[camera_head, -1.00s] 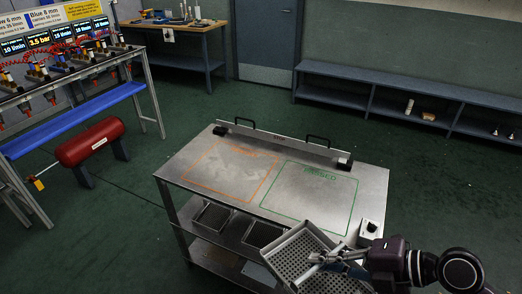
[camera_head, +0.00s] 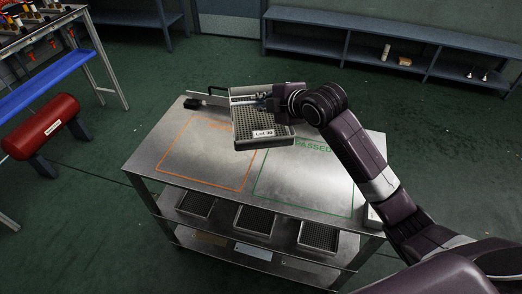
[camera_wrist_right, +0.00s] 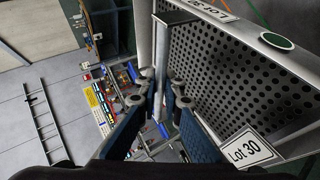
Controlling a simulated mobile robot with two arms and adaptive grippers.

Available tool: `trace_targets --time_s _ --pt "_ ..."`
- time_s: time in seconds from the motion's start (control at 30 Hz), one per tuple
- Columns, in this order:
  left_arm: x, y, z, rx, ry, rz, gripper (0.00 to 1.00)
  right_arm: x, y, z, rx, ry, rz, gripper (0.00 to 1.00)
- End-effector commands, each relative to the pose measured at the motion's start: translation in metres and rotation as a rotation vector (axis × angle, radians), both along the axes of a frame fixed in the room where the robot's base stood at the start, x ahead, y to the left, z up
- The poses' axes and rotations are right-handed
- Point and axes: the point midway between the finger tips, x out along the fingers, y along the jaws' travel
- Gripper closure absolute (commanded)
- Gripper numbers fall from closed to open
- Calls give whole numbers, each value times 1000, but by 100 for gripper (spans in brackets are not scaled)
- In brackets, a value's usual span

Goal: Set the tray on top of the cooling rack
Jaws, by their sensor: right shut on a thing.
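The perforated metal tray (camera_head: 250,122), labelled "Lot 30", is in my right gripper (camera_head: 268,102). In the wrist view the gripper (camera_wrist_right: 158,96) is shut on the rim of the tray (camera_wrist_right: 215,65), which carries a green round mark. In the head view the tray is over the back middle of the steel rack's top (camera_head: 195,145), which I take for the cooling rack. Its front edge overlaps the line between the orange and green outlines. I cannot tell whether it touches the top. My left gripper is not in view.
A bar with handles (camera_head: 210,103) runs along the rack top's back edge, partly hidden by the tray. Several trays (camera_head: 255,219) sit on the shelf below. The orange (camera_head: 205,170) and green "PASSED" (camera_head: 310,180) outlined areas are mostly bare. A red tank (camera_head: 45,125) stands left.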

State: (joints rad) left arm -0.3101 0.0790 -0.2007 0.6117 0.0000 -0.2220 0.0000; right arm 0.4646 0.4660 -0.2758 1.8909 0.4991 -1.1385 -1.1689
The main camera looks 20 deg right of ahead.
Motion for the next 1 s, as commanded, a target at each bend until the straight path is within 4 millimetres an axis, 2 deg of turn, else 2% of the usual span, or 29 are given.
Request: trace_targets --time_s 0.03,0.1,0.23,0.37,0.7,0.8,1.0 --pt "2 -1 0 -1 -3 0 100 6 1 8 2 -6 -13 100" --pt "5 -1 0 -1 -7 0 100 11 0 12 2 -5 -27 100" --pt "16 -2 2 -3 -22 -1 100 13 1 0 4 3 -37 100" --pt "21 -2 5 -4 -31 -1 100 12 0 -31 5 7 -39 100" --pt "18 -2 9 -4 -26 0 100 13 0 -115 5 3 -39 100" --pt "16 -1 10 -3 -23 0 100 13 0 -131 4 0 -39 100" --pt "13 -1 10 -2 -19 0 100 13 0 -147 4 -2 -38 100"
